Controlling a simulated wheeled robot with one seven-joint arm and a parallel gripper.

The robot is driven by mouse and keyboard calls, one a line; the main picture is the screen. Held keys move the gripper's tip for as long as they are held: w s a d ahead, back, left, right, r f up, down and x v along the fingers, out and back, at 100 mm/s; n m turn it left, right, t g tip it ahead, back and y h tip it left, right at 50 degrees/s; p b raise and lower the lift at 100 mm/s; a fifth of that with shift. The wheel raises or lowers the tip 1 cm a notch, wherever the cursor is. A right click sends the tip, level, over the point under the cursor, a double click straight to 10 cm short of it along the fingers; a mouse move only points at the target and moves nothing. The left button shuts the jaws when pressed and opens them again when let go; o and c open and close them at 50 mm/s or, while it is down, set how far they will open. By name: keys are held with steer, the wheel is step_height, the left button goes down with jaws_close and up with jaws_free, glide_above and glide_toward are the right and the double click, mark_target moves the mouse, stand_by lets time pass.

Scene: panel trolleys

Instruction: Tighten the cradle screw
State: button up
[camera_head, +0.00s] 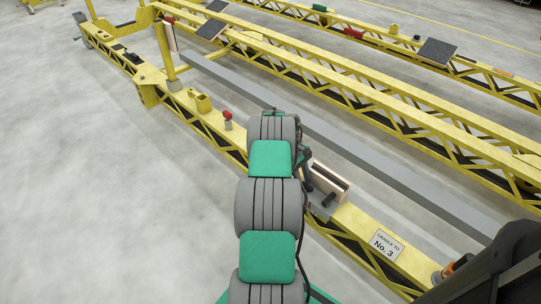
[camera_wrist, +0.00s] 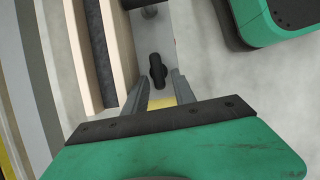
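The cradle screw shows in the wrist view as a black wing-shaped knob (camera_wrist: 158,71) on a grey metal plate. My gripper (camera_wrist: 160,88) is open, its two grey fingers pointing at the knob. The knob lies just ahead of and between the fingertips, and I see no clear contact. The cradle (camera_wrist: 122,48) stands left of the knob, with pale wooden walls and a dark strip between them. In the head view the cradle (camera_head: 330,180) sits on the near yellow beam, right of my arm.
More yellow trusses stand behind. The floor at left is clear.

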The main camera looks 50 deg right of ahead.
steer(key=n+h+b, duration=0.1)
steer(key=n, duration=0.1)
steer(key=a+n+h+b, duration=0.1)
steer(key=n+b, duration=0.1)
steer(key=n, duration=0.1)
steer(key=shift+f, duration=0.2)
steer(key=n+b, duration=0.1)
steer(key=n+h+b, duration=0.1)
steer(key=b, duration=0.1)
steer(key=n+t+b, duration=0.1)
steer(key=n, duration=0.1)
steer(key=shift+s+a+f, duration=0.2)
steer(key=shift+a, duration=0.1)
steer(key=w+a+r+m+t+p, duration=0.1)
steer(key=w+a+r+p, duration=0.4)
steer(key=r, duration=0.5)
steer(key=w+a+r+m+t+p, duration=0.1)
steer(key=w+a+r+p, duration=0.3)
steer(key=r, duration=0.7)
steer(key=w+a+r+m+t+p, duration=0.1)
steer(key=w+a+r+p, duration=0.4)
steer(key=a+r+p, duration=0.3)
step_height(320, 180, up, 3)
steer(key=shift+w+a+f+h, duration=0.1)
steer(key=shift+w+a+h, duration=0.2)
steer(key=shift+a, duration=0.7)
